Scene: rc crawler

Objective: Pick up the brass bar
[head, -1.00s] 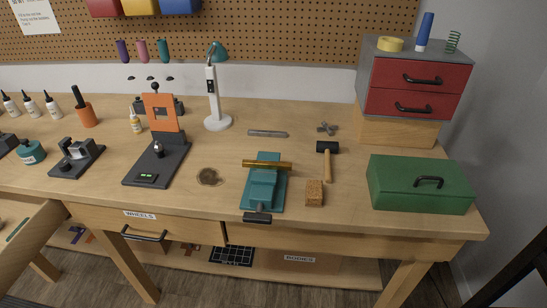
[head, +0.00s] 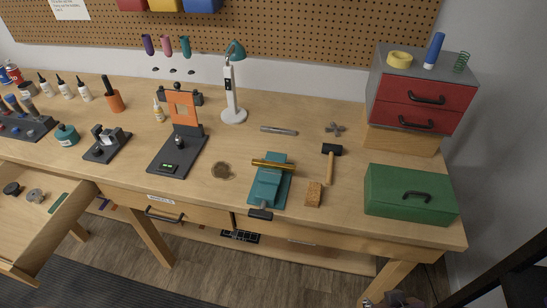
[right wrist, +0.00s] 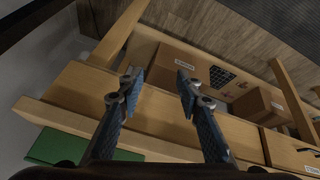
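The brass bar (head: 273,164) is a thin golden rod lying crosswise at the top of the teal vise (head: 267,188) on the workbench. I cannot tell whether the vise jaws press on it. My right gripper (head: 390,300) shows only partly at the bottom edge of the head view, in front of the bench and well away from the bar. In the right wrist view my right gripper (right wrist: 158,79) is open with nothing between its fingers. The bar is not seen in that view. My left gripper is in neither view.
A brown block (head: 313,195) and a hammer (head: 328,165) lie right of the vise, with a green toolbox (head: 410,194) beyond. A black stand (head: 177,155) is further left. A drawer (head: 35,230) stands open at left.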

